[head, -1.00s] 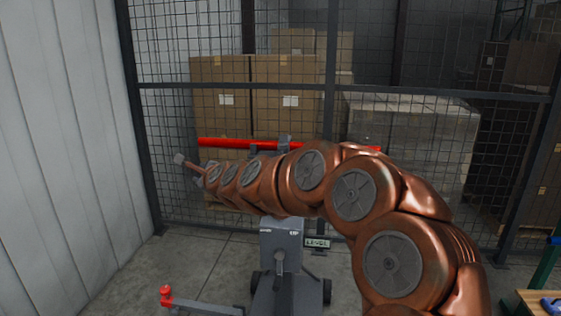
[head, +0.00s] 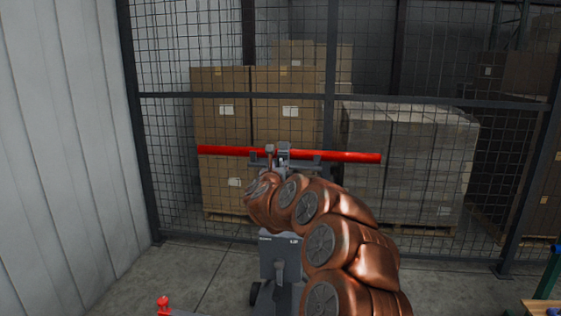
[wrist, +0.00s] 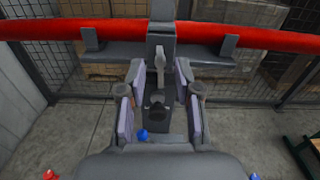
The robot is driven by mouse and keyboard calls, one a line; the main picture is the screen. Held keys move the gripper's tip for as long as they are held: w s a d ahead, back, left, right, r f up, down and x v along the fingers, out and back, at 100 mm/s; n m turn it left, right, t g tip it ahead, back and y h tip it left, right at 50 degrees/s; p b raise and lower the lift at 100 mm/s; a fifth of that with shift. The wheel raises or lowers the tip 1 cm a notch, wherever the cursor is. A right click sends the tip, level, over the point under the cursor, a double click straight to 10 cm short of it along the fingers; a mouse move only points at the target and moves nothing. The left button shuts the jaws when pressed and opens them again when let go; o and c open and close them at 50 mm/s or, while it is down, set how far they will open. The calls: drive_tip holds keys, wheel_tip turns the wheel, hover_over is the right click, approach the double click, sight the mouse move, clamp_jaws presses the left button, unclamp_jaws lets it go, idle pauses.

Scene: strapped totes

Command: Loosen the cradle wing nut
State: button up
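A long red bar (head: 350,157) lies level in a grey cradle (head: 283,158) on top of a grey stand (head: 280,257). In the wrist view the red bar (wrist: 270,38) crosses the top, with the cradle (wrist: 110,52) just below it. A slim, light grey upright piece (wrist: 160,62) stands at the cradle's middle; it may be the wing nut, but it is too small to tell. My gripper (wrist: 160,76) is open, its lavender-padded fingers on either side of this piece with gaps showing. Contact is not visible. In the head view my arm hides the gripper.
A dark mesh fence (head: 400,101) stands behind the bar, with stacked boxes (head: 222,125) and a wrapped pallet load (head: 405,160) beyond it. A pale ribbed wall (head: 65,150) is at the left. A red knob (head: 163,303) shows low in front. A bench edge is at lower right.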

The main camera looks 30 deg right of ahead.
sight(281, 159)
drive_tip(key=shift+w+d+r, duration=0.2)
drive_tip(key=shift+w+d, duration=0.15)
drive_tip(key=p+x, duration=0.1)
drive_tip(key=x, duration=0.2)
drive_tip(key=shift+w+d+f, duration=0.15)
drive_tip(key=shift+w+d, duration=0.05)
drive_tip(key=shift+w, duration=0.2)
drive_tip(key=shift+c, duration=0.2)
clamp_jaws()
